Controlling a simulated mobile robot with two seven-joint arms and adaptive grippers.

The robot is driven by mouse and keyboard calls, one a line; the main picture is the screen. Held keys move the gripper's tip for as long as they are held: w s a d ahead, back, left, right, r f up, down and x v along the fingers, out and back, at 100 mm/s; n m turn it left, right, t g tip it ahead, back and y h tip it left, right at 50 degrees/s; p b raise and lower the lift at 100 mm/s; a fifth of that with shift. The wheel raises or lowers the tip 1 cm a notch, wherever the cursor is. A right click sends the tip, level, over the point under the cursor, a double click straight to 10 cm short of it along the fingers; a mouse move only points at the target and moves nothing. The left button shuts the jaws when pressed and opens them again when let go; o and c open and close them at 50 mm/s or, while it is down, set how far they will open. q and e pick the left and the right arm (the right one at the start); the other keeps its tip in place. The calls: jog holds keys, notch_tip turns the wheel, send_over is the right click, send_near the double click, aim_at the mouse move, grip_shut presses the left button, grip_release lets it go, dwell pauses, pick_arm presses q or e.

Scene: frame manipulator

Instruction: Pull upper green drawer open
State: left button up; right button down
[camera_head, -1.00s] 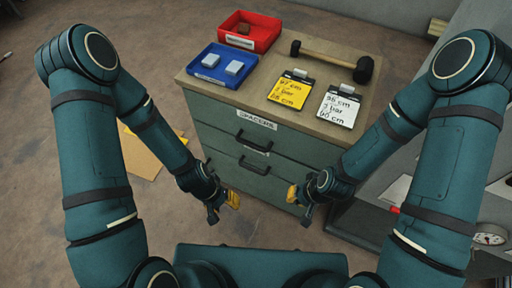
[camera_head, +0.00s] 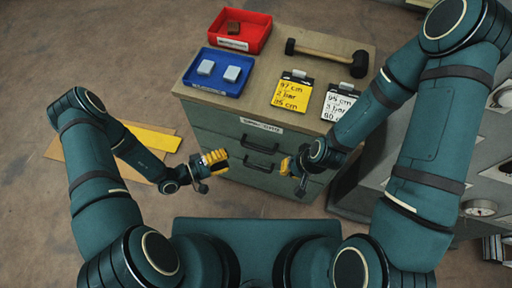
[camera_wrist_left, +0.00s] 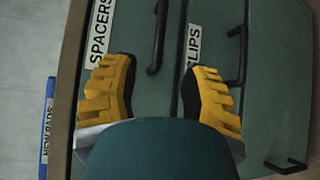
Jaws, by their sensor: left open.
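The upper green drawer (camera_head: 222,133) is the top front of the cabinet and looks shut. Its black bar handle (camera_head: 262,147) sits below a white label, which reads SPACERS in the left wrist view. My left gripper (camera_head: 213,171) is open and empty, in front and to the left of the handle. In the left wrist view its yellow-padded fingers (camera_wrist_left: 160,95) are spread, and the upper handle (camera_wrist_left: 158,40) lies beyond them, apart from both. My right gripper (camera_head: 291,174) hovers right of the drawer handles; its opening is unclear.
A lower handle (camera_head: 257,166) sits below the upper one. On the cabinet top (camera_head: 310,75) are a red bin (camera_head: 259,40), a blue bin (camera_head: 190,75), a mallet (camera_head: 325,52) and two clipboards. Yellow and brown sheets (camera_head: 150,138) lie on the floor at left.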

aim_at(256, 148)
pick_arm(q)
jog(key=b+x, duration=0.1)
jog(key=x, duration=1.1)
jog(key=shift+d, duration=0.15)
grip_shut()
